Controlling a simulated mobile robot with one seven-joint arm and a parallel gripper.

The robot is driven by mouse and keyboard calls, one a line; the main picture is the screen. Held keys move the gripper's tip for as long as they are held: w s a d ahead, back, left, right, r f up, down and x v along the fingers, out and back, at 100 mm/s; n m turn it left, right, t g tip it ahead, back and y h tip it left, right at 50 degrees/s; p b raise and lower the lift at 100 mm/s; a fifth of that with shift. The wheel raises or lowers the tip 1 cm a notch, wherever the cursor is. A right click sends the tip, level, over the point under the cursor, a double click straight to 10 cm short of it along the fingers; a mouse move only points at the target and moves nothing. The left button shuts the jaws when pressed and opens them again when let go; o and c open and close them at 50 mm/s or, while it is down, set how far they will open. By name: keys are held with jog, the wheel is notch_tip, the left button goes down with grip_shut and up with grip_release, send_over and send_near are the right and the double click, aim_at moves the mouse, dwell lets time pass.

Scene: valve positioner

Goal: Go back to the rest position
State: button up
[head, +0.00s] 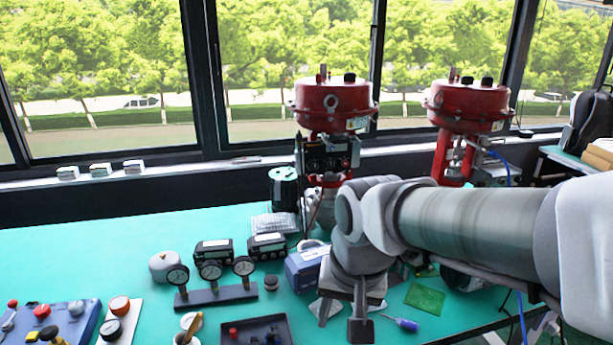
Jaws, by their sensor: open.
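My gripper (344,312) points down over the teal workbench (120,245), right of the picture's middle. Its two fingers are apart, and I see nothing between them. My arm reaches in from the right edge. Two red valve actuators stand at the back by the window: the left one (333,104) has a dark positioner (328,153) on its stem, and the right one (467,106) is partly hidden low down by my arm. Whether the fingers touch the bench cannot be told.
A blue box (305,266) stands just left of my gripper. Three gauges on a bar (216,296), a dark tray (256,334) and a blue control panel (50,325) lie further left. A screwdriver (403,323) and a green board (425,298) lie right. The bench's back left is clear.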

jog(key=s+d+r+n+t+h+p, duration=0.1)
jog(key=s+d+r+t+p, duration=0.2)
jog(key=s+d+r, duration=0.4)
notch_tip(320, 180, up, 3)
jog(key=shift+d+n+p, duration=0.4)
jog(key=shift+d+p, duration=0.35)
jog(key=shift+d, duration=0.35)
jog(key=shift+w, duration=0.1)
dwell(1.7)
jog(key=w+a+f+m+g+y, duration=0.1)
jog(key=w+a+f+g, duration=0.25)
jog(key=a+f, duration=0.45)
jog(key=w+a+f+m+g+y, duration=0.1)
jog(key=w+a+f+g, duration=0.1)
jog(key=w+a+f, duration=0.45)
jog(key=a+f+b, duration=0.1)
jog(key=a+f, duration=0.1)
jog(key=f, duration=0.7)
jog(key=s+a+f+m+h+b, duration=0.1)
jog(key=f+b, duration=0.1)
jog(key=f, duration=0.7)
jog(key=a+f+h+b, duration=0.1)
jog(key=a+f+b, duration=0.1)
jog(key=f, duration=0.7)
jog(key=shift+s+a, duration=0.25)
jog(key=shift+a, duration=0.05)
